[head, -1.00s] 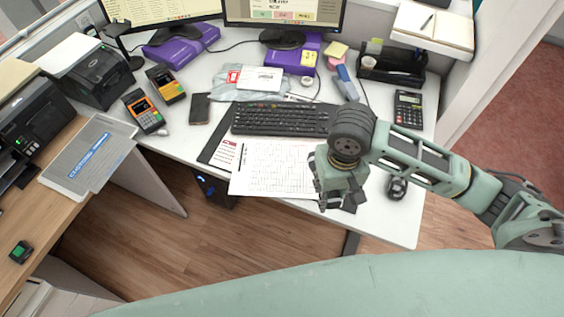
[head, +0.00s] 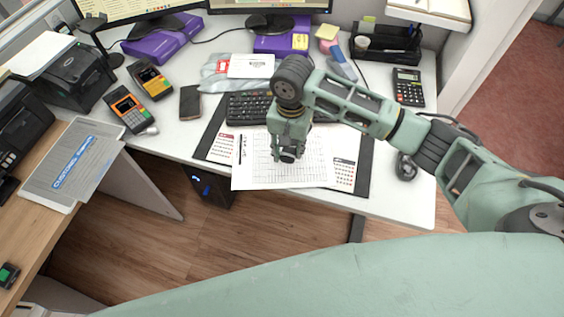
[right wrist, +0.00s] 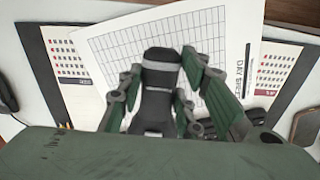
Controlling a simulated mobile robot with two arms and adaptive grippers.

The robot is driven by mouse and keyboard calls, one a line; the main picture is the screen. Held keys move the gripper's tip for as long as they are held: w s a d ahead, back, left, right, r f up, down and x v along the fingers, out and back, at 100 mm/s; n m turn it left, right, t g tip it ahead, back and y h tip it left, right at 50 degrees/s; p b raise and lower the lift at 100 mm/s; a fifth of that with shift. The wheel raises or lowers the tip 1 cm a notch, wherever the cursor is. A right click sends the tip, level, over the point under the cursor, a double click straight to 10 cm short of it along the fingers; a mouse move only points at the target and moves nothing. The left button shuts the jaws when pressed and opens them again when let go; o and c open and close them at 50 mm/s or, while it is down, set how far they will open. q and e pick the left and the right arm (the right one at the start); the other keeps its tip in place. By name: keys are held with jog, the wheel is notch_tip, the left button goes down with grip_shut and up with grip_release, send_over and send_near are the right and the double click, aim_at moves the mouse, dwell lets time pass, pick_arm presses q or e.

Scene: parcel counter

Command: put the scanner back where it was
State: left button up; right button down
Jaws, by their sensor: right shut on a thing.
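My right gripper (head: 287,148) hangs over the white day sheet (head: 262,175) on the desk. It is shut on a black and grey thing, which looks like the scanner (right wrist: 158,72). In the right wrist view the gripper (right wrist: 157,100) has its green fingers on both sides of it. In the head view only a small dark part of the scanner shows below the fingers. A black stand (head: 93,24) is at the back left, but I cannot tell if it is the scanner's. My left gripper is not in view.
A keyboard (head: 248,107) lies behind the gripper. Two card terminals (head: 128,107) (head: 150,79) and a phone (head: 190,102) lie to the left. A mouse (head: 405,166) and calculator (head: 408,86) are at the right. The desk's front edge is close to the sheet.

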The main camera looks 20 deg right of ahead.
aim_at(282, 155)
jog(key=shift+s+a+f, duration=0.3)
jog(key=shift+a+f, duration=0.15)
jog(key=shift+a, duration=0.2)
jog(key=shift+s+a+f, duration=0.3)
jog(key=shift+a+f, duration=0.15)
jog(key=shift+a, duration=0.15)
jog(key=shift+f, duration=2)
jog(key=c, duration=2.5)
grip_release()
jog(key=shift+c, duration=0.2)
jog(key=o, duration=1.3)
jog(key=shift+f, duration=0.1)
notch_tip(282, 155, up, 12)
jog(key=shift+r, duration=0.15)
